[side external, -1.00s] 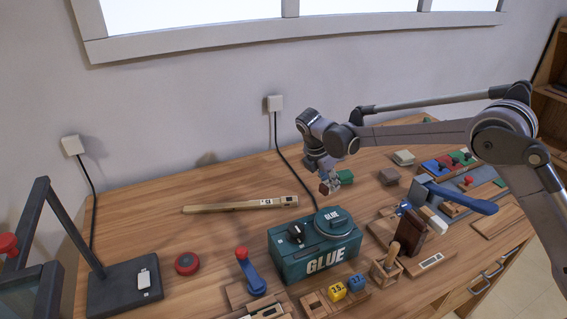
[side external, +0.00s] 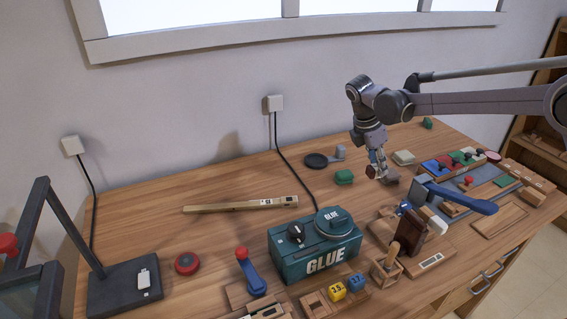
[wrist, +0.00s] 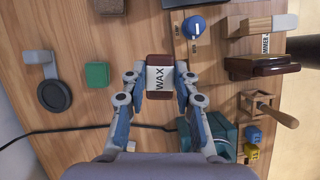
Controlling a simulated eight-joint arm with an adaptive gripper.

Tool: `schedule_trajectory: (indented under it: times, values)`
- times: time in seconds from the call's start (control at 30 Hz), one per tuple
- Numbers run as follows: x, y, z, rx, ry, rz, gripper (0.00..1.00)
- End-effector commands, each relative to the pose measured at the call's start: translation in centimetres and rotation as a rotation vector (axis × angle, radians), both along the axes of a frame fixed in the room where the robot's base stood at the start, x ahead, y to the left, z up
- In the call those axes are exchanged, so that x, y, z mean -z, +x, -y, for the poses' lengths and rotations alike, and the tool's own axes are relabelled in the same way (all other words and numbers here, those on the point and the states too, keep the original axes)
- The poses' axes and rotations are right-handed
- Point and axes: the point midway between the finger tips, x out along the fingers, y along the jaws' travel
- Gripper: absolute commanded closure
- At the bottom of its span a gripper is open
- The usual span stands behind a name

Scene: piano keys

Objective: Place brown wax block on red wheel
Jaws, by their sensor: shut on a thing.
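In the wrist view, a dark reddish-brown block (wrist: 159,92) with a white label reading WAX sits between my fingertips. My gripper (wrist: 160,80) is shut on its two sides. In the side view my gripper (side external: 377,170) hangs over the back right of the bench, close to a brown block (side external: 391,176); whether they touch is unclear. The held block shows there only as a small dark red patch. A round red piece (side external: 187,263), which looks like the red wheel, lies flat at the left front, far from my gripper.
A green block (side external: 344,176) and a black round dish (side external: 316,160) lie left of my gripper. The teal GLUE box (side external: 300,255), a long wooden stick (side external: 240,205) and a blue lever (side external: 250,275) stand between it and the red piece. Bare wood shows at the back left.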

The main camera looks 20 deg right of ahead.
Motion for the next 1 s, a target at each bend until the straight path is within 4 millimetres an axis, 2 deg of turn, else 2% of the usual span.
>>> schedule_trajectory:
  times: [0.3, 0.53, 0.77, 1.0]
  values:
    - [-2.2, -3.4, -1.6, 0.549, 0.000, -0.003, 1.00]
    - [-3.6, -4.8, -3.6, 0.923, 0.001, -0.004, 1.00]
    - [-4.1, -4.1, -7.1, 1.262, 0.001, -0.003, 1.00]
    - [-3.6, -1.8, -12.4, 1.587, 0.002, -0.004, 1.00]
